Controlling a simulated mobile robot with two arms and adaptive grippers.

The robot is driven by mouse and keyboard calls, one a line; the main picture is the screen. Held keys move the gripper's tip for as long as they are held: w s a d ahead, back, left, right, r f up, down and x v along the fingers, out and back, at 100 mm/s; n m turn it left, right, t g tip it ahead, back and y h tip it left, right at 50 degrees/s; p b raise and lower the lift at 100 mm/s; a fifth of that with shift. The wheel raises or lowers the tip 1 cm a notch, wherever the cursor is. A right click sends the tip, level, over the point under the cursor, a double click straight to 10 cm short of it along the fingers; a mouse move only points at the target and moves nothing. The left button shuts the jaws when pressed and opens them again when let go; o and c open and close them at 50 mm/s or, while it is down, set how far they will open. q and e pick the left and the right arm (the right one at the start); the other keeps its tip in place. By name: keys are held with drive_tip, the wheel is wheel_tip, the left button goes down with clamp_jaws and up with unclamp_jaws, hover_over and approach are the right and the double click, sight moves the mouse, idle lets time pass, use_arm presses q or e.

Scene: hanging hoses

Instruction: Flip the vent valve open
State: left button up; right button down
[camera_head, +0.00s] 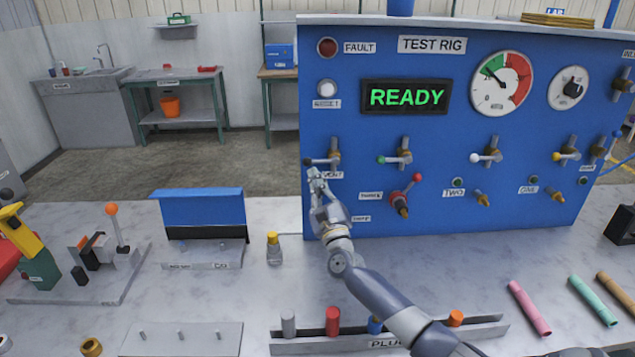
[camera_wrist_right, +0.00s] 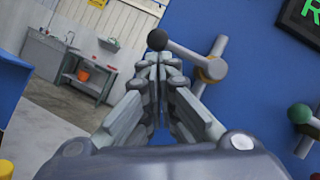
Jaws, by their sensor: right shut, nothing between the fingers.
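The vent valve (camera_head: 334,156) is the leftmost valve on the blue rig's front, above a partly covered label. Its lever points left, about level, and ends in a black knob (camera_head: 308,162). In the right wrist view the black knob (camera_wrist_right: 157,40) sits just beyond my fingertips, with the lever running right to the brass valve body (camera_wrist_right: 212,69). My right gripper (camera_head: 313,173) is shut and empty, just below the knob; it also shows in the wrist view (camera_wrist_right: 156,62). I cannot tell whether the fingertips touch the knob. My left gripper is not in view.
The blue test rig (camera_head: 450,210) has a green READY display (camera_head: 406,97). A green-knobbed valve (camera_head: 400,158) is to the right, with a red-knobbed lever (camera_head: 405,195) below it. A yellow-capped bottle (camera_head: 273,248) and a plug rack (camera_head: 300,348) stand on the bench.

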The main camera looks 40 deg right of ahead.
drive_tip(key=shift+w+a+r+m+b, duration=0.1)
drive_tip(key=shift+a+m+b, duration=0.05)
drive_tip(key=shift+m+b, duration=0.3)
